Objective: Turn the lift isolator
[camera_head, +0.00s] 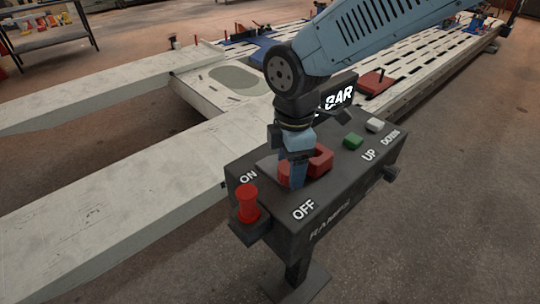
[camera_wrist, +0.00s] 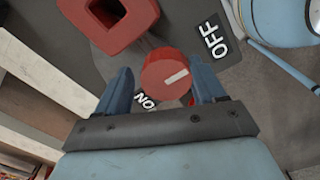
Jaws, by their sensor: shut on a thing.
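The lift isolator is a round red knob (camera_wrist: 165,72) with a white line on its face. It sits between my fingers in the wrist view, and the line runs right and slightly up. The OFF label (camera_wrist: 212,40) is above right of it and the ON label (camera_wrist: 147,102) below left. My gripper (camera_head: 291,178) points down at the dark control box (camera_head: 335,195), its fingers on either side of the knob. In the head view only a sliver of the knob (camera_head: 284,170) shows beside the fingers.
A red block-like frame (camera_head: 321,160) stands beside the knob, close to my fingers. A red plunger-shaped part (camera_head: 248,203) sits at the box's left corner. Green (camera_head: 353,141) and white (camera_head: 375,125) buttons are to the right. A pale ramp (camera_head: 110,225) lies left.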

